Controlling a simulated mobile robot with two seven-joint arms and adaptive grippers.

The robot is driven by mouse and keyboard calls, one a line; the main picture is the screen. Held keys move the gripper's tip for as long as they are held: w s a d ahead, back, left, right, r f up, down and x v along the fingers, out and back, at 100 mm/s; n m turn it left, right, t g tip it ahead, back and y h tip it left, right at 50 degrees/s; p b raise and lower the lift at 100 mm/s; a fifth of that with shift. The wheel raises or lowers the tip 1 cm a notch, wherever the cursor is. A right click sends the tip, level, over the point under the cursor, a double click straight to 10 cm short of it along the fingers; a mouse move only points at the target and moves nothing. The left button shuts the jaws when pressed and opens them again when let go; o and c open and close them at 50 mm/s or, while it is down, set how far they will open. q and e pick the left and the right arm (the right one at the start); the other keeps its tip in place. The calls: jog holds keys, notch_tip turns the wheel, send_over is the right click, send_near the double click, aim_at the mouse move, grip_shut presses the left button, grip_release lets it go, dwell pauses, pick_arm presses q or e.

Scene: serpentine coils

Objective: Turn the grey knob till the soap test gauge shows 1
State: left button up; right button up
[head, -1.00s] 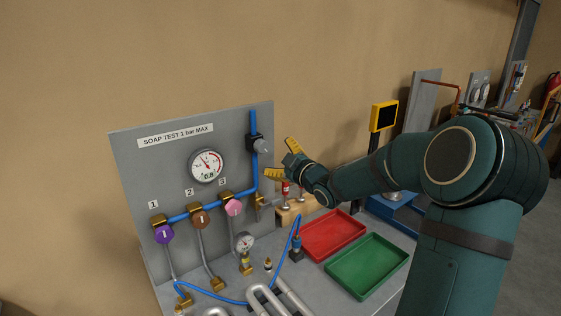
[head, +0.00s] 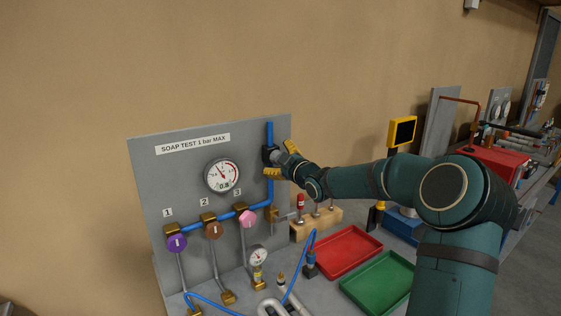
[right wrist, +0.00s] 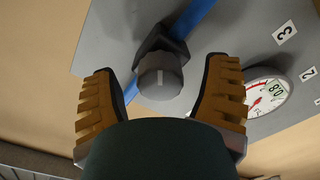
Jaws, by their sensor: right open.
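The grey knob (right wrist: 160,77) sits on a black regulator body on the blue pipe. In the right wrist view it lies between and just beyond the fingertips of my right gripper (right wrist: 160,95), with a gap on both sides. In the head view my right gripper (head: 281,161) is open at the knob and mostly hides it. The soap test gauge (head: 222,176) is a round white dial on the grey panel, and its small window seems to read about 0.8. It also shows at the right of the right wrist view (right wrist: 265,96). My left gripper is out of view.
Purple, brown and pink valve knobs (head: 177,242) sit lower on the panel (head: 165,185), numbered 1 to 3. A red tray (head: 348,250) and a green tray (head: 379,282) lie below my right arm. A wooden block (head: 318,222) with tools stands near the panel.

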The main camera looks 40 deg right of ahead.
grip_shut()
jog(key=shift+r+m+p, duration=0.15)
jog(key=shift+m+p, duration=0.7)
jog(key=shift+m, duration=0.05)
jog(key=shift+m+p, duration=0.45)
jog(key=shift+m, duration=0.25)
